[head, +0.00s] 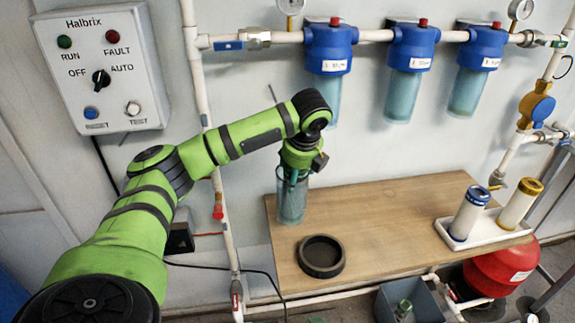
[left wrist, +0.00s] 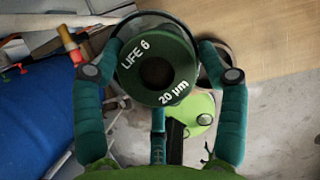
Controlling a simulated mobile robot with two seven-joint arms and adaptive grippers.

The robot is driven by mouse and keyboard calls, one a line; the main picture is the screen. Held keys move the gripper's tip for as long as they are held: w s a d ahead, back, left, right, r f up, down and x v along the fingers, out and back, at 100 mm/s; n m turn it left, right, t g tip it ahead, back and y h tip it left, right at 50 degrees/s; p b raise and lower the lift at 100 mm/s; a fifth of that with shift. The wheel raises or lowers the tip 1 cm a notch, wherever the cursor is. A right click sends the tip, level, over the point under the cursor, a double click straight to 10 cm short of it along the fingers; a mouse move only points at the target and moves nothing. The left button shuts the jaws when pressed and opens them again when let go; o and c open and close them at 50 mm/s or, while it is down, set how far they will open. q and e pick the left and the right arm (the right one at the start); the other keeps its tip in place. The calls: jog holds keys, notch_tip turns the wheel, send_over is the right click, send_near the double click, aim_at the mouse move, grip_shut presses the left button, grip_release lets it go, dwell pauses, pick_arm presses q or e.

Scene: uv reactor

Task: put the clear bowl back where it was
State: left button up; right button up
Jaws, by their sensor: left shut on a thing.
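The clear bowl (head: 291,205) is a tall, bluish see-through cup, upright at the left end of the wooden bench. My left gripper (head: 294,176) is shut on it near its top. I cannot tell whether its base touches the bench. In the left wrist view, my left gripper (left wrist: 160,45) has one finger on each side of the bowl's rim (left wrist: 150,14). A dark green cartridge end (left wrist: 158,70) marked "LIFE 6" and "20 µm", with a central hole, shows within that rim. My right gripper is not in view.
A black ring (head: 321,270) lies on the bench (head: 385,235). Three blue filter housings (head: 329,48) with bluish bowls hang above. A white tray (head: 485,235) holds two white cartridges at right. A control box (head: 100,65) and vertical pipe (head: 203,110) stand left.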

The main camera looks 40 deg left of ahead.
pick_arm(q)
jog(key=w+a+p, duration=0.3)
jog(key=w+a, duration=0.4)
jog(key=a, duration=0.2)
notch_tip(320, 180, down, 7)
jog(key=p, duration=0.2)
jog(key=shift+w+a, duration=0.15)
jog(key=shift+w, duration=0.15)
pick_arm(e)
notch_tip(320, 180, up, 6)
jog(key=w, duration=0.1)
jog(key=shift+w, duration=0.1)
pick_arm(q)
jog(key=o, duration=1.7)
